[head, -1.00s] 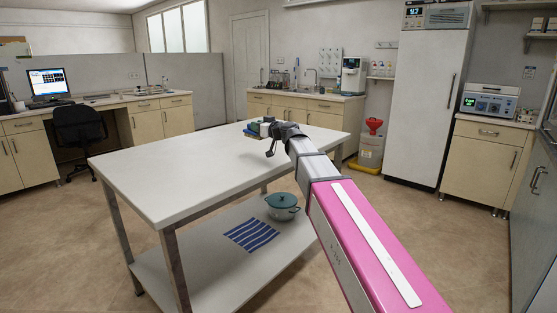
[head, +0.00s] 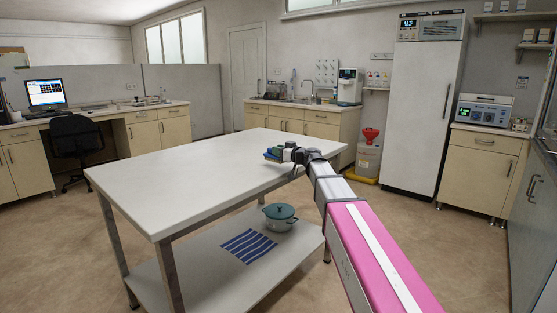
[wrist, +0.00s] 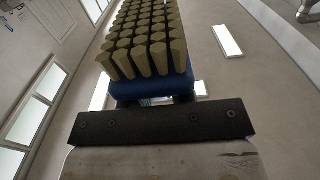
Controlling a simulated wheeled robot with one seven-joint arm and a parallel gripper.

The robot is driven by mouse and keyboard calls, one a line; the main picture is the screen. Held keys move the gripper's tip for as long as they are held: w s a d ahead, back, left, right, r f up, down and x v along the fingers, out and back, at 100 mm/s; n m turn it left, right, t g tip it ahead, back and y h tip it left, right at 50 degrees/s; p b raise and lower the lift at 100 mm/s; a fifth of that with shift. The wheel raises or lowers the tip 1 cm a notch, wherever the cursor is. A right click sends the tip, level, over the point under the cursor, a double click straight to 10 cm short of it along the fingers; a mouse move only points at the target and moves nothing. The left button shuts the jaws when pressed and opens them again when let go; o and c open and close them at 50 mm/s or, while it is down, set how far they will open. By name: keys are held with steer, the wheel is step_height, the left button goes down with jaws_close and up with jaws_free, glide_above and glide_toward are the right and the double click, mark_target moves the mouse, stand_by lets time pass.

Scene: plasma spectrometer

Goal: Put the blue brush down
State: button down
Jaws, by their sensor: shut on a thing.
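My gripper (head: 286,155) is shut on the blue brush (head: 271,154), at the right part of the white table top (head: 185,175) in the head view. In the wrist view the brush's blue body (wrist: 150,88) sits just beyond the dark gripper bar (wrist: 160,122), and rows of tan bristles (wrist: 148,40) face the camera. The fingertips are largely hidden there. In the head view the brush is small and partly hidden by my gripper. I cannot tell whether it touches the table top or hangs above it.
The table top is otherwise bare. On its lower shelf (head: 190,272) are a teal pot (head: 279,217) and a blue-striped cloth (head: 249,246). A sink counter (head: 300,110) and a red-topped container (head: 368,150) stand behind, with a tall white cabinet (head: 425,110) to the right.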

steer(key=shift+f, duration=1.8)
steer(key=shift+f, duration=0.15)
steer(key=c, duration=1)
jaws_free()
steer(key=shift+o, duration=0.2)
